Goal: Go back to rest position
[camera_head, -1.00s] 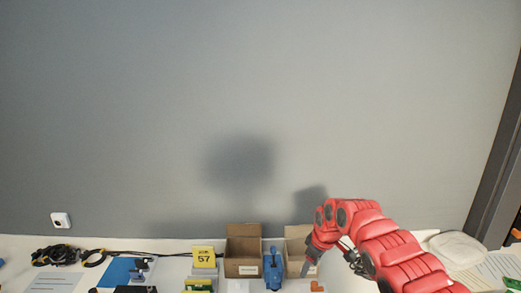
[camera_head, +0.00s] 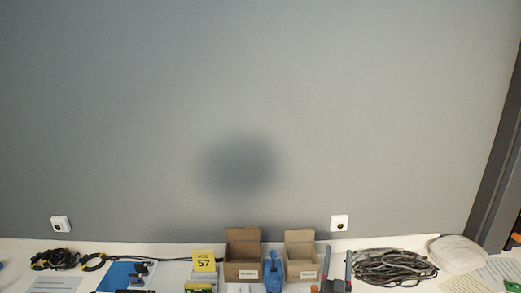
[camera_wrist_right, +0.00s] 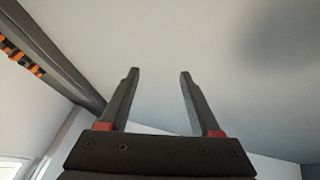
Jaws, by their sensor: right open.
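My right gripper (camera_head: 337,268) shows at the bottom edge of the head view, right of the two cartons, with its two fingers pointing up. In the right wrist view the right gripper (camera_wrist_right: 158,78) is open, its fingers apart with nothing between them, facing a plain pale surface. The rest of my right arm is below the head view. My left gripper is not in view.
Two open cartons, left (camera_head: 243,255) and right (camera_head: 301,255), stand on the white table with a blue object (camera_head: 273,271) between them. A yellow 57 sign (camera_head: 204,261) is further left. A grey cable coil (camera_head: 392,266) lies right of the gripper.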

